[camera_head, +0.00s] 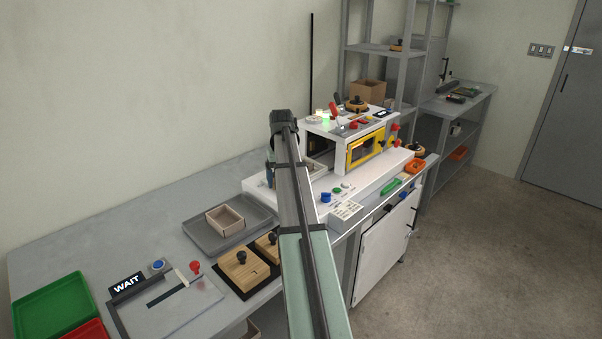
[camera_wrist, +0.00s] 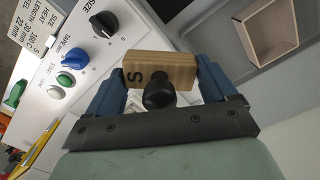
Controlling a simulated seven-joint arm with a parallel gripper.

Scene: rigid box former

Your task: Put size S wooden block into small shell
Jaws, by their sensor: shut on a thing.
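The size S wooden block (camera_wrist: 183,70) is light wood with a black "S" and a black knob, seen in the wrist view. My gripper (camera_wrist: 162,74) is shut on it, with a blue finger at each end. In the head view my arm hides the block, and only a bit of my gripper (camera_head: 269,176) shows by the machine's left end. The small shell (camera_head: 225,220) is an open, light brown box, empty, on a grey tray (camera_head: 199,235). It also shows at the upper right of the wrist view (camera_wrist: 258,42), apart from the block.
The white machine (camera_head: 365,190) with knobs and a yellow-framed window stands right of the tray. Two knobbed wooden blocks (camera_head: 242,272) lie on a black mat in front of the tray. A WAIT sign (camera_head: 127,284), a green tray (camera_head: 50,308) and a red tray (camera_head: 85,331) are at left.

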